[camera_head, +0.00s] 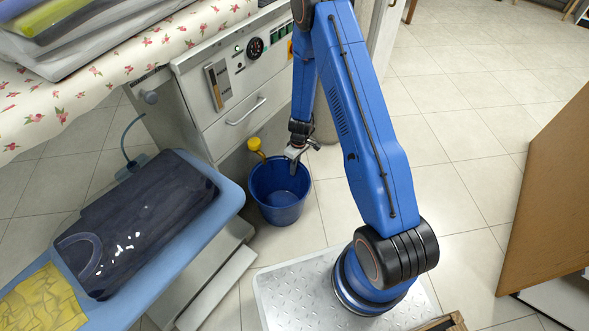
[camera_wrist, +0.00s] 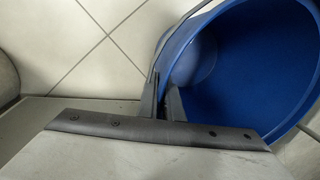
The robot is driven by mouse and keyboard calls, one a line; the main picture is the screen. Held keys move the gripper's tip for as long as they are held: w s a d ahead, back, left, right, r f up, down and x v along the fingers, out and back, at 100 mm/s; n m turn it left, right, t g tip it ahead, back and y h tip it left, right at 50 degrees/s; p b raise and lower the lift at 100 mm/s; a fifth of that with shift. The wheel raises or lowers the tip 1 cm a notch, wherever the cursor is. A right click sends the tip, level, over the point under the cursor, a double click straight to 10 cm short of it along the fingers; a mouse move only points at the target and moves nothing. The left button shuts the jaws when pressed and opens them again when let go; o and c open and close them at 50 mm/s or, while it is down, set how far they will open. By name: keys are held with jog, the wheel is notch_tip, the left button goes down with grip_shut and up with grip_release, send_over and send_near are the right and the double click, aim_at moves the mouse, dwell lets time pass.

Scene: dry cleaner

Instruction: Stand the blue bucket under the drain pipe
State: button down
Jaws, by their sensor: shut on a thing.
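The blue bucket (camera_head: 278,205) is upright at floor level beside the grey machine; I cannot tell whether its base touches the tiles. My gripper (camera_head: 293,160) is shut on the bucket's far rim in the head view. In the wrist view, my fingers (camera_wrist: 162,100) pinch the rim, and the open bucket (camera_wrist: 240,65) fills the right side. A yellow fitting (camera_head: 254,144), which looks like the end of the drain pipe, sticks out low from the machine, at the bucket's back left rim. Whether its mouth is over the bucket's opening is unclear.
The grey machine (camera_head: 232,85) with dials and a drawer handle stands behind the bucket. A blue ironing board (camera_head: 228,197) with dark folded clothing is at the left. A wooden panel (camera_head: 550,200) stands at the right. Tiled floor (camera_head: 460,150) between is clear.

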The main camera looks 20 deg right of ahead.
jog(key=c, duration=1.9)
grip_release()
jog(key=shift+f, duration=0.1)
notch_tip(320, 180, up, 30)
jog(key=s+d+m+t, duration=0.2)
jog(key=s+r+m+t, duration=0.1)
jog(key=s+r, duration=0.3)
jog(key=r, duration=0.3)
jog(key=s+r, duration=0.4)
jog(key=r, duration=0.3)
jog(key=s+d+r+m+t, duration=0.1)
jog(key=s+r, duration=0.3)
jog(key=s, duration=0.3)
jog(key=s+d+r+m+t+h, duration=0.1)
jog(key=s+r, duration=0.3)
jog(key=s, duration=0.4)
jog(key=s+d+r+m+t, duration=0.1)
jog(key=s+r, duration=0.3)
jog(key=s, duration=0.4)
jog(key=shift+d+r+m+h, duration=0.15)
jog(key=shift+r+m+h, duration=0.15)
jog(key=shift+m, duration=0.3)
